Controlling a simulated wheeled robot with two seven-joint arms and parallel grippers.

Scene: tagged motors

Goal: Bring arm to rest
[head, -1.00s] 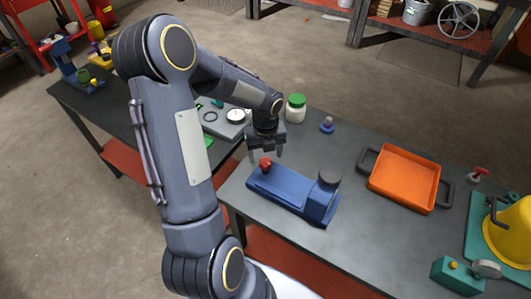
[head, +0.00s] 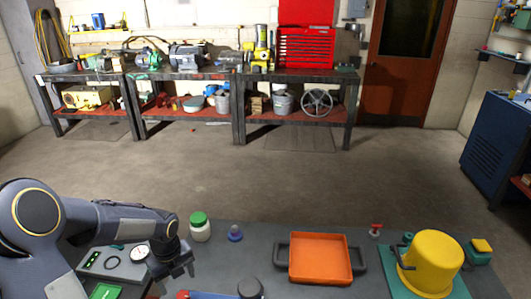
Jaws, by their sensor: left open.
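My left arm comes in from the lower left in the head view. Its gripper (head: 176,272) is open and empty, pointing down above the left part of the near table (head: 268,240). It is above and left of a blue fixture (head: 210,295) with a red knob, cut off by the bottom edge. A white jar with a green lid (head: 200,229) stands just behind and right of the gripper, apart from it. My right gripper is not in view.
An orange tray (head: 319,258) with dark handles lies mid-table. A yellow bucket-shaped part (head: 430,262) stands on a teal base at the right. Loaded workbenches (head: 240,107) line the back wall, with open floor (head: 230,175) between.

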